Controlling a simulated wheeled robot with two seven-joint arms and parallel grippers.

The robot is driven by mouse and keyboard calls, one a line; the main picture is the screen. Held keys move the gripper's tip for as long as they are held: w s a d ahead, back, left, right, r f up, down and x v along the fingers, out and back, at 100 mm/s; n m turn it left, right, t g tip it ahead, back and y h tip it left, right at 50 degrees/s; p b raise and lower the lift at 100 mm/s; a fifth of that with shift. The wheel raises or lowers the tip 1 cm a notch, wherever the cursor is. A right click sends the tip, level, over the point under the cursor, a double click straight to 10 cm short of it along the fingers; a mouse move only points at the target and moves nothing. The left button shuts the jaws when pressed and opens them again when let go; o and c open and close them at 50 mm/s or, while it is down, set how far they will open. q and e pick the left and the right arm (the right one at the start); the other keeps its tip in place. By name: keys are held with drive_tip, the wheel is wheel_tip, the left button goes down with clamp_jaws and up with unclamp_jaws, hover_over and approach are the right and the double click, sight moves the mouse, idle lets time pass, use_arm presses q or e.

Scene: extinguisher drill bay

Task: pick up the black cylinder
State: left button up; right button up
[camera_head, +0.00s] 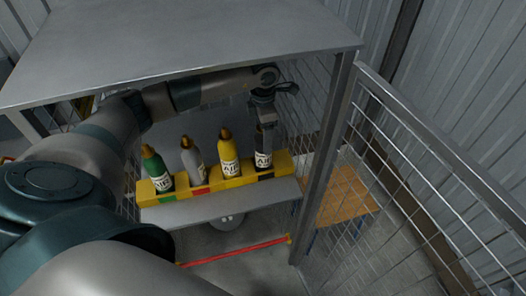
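The black cylinder (263,160) stands upright at the right end of a yellow rack (218,189), above a black mark. It has a pale label, and its top is partly hidden by my gripper. My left arm comes in from the left under a grey top, and my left gripper (264,126) points down at the black cylinder's top. The fingers overlap the cylinder's neck in the picture. They are small and dark, so I cannot tell whether they are closed on it. My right gripper is not in view.
Yellow (229,156), grey (192,160) and green (156,171) cylinders stand left of the black one in the rack. A grey top (190,40) covers the bay closely above my arm. A post (326,160) and wire mesh panel (425,165) stand to the right.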

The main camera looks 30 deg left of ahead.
use_arm(q)
clamp_jaws()
drive_tip(key=shift+w+r, duration=0.1)
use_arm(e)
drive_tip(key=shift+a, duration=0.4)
use_arm(q)
drive_tip(key=shift+r, duration=0.1)
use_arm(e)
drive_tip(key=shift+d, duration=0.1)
